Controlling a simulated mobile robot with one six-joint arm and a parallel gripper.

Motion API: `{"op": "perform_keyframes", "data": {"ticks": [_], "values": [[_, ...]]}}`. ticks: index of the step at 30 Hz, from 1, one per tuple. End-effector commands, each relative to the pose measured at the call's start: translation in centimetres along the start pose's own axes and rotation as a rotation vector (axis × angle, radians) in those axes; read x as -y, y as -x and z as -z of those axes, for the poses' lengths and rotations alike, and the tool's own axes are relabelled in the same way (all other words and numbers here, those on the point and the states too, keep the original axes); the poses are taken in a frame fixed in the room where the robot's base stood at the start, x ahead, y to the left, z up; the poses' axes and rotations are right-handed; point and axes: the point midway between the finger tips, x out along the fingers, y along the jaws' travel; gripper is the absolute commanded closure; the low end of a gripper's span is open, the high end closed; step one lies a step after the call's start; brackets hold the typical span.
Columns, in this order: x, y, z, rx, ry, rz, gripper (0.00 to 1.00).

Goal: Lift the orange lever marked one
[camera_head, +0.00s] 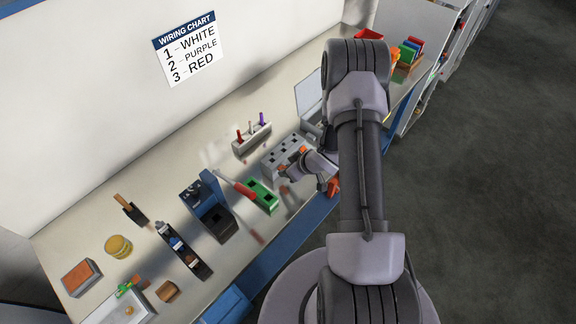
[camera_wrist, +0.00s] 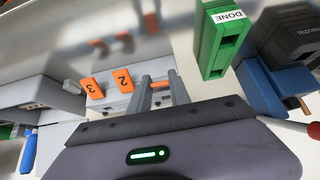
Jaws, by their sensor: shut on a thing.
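In the wrist view, the fingers of my gripper (camera_wrist: 160,92) are shut on an orange lever (camera_wrist: 160,86), of which a small part shows between them. Its number is hidden. Beside it to the left are two more orange levers, marked 2 (camera_wrist: 124,80) and 3 (camera_wrist: 92,89). In the head view, my gripper (camera_head: 286,177) is at the front of a grey box with dark holes (camera_head: 283,152). The arm and gripper hide much of the levers there.
A green block (camera_head: 262,197), labelled DONE in the wrist view (camera_wrist: 212,45), stands close to my gripper. A blue-and-black device (camera_head: 207,208) is left of it. A rack with coloured pegs (camera_head: 251,138) stands behind. A wiring chart (camera_head: 187,48) hangs on the wall.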

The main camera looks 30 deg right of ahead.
Motion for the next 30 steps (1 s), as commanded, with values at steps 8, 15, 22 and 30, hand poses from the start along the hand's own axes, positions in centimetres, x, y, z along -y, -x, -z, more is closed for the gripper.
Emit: {"op": "perform_keyframes", "data": {"ticks": [8, 15, 22, 30], "values": [[0.0, 0.28, 0.55, 0.089, 0.001, 0.0, 1.0], [-0.01, 0.16, 0.53, 0.113, 0.001, 0.0, 1.0], [-0.01, 0.13, 0.47, 0.114, 0.0, 0.0, 1.0], [0.0, 0.13, 0.46, 0.114, 0.0, 0.0, 0.55]]}}
